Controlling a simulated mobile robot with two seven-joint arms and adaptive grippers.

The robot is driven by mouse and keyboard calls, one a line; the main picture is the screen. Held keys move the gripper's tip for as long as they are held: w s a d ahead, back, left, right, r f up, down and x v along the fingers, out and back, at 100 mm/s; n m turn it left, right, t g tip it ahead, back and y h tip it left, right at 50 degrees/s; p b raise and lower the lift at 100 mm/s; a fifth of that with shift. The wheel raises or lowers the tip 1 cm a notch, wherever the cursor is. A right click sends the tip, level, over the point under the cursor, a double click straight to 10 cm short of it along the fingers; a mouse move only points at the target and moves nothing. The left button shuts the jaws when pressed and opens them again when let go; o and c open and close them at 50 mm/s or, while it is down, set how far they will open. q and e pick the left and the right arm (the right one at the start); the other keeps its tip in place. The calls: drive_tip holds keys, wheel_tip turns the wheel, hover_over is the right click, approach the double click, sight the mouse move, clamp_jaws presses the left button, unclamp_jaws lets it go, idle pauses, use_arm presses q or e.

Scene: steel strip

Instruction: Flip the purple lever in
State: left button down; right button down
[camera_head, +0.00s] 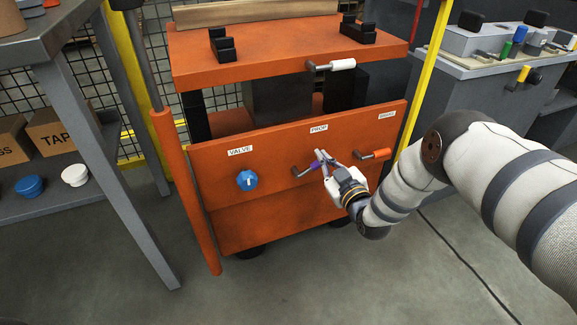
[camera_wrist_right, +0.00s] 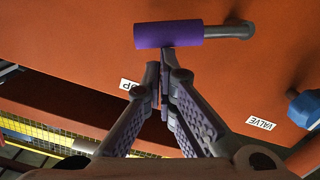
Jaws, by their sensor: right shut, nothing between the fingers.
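The purple lever (camera_head: 316,164) is on the orange front panel, below the label PROP. In the right wrist view its purple grip (camera_wrist_right: 168,34) lies crosswise, on a grey crank arm that runs to the right. My right gripper (camera_head: 324,162) is at the lever, partly covering the grip in the head view. In the right wrist view the gripper (camera_wrist_right: 166,76) is shut with nothing held, its fingertips at the lower edge of the grip. I cannot tell whether they touch it. My left gripper is not in view.
A blue valve knob (camera_head: 247,180) sits left of the lever. An orange-handled lever (camera_head: 375,154) is close on the right, and a white-handled lever (camera_head: 341,64) is above. A grey table (camera_head: 50,40) stands at the left. The floor before the cart is clear.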

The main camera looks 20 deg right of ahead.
drive_tip(key=d+f+m+b, duration=0.1)
drive_tip(key=d+f+m, duration=0.1)
drive_tip(key=m, duration=0.1)
drive_tip(key=shift+f+b, duration=0.35)
drive_tip(key=shift+f, duration=0.05)
drive_tip(key=shift+f, duration=0.1)
idle(0.5)
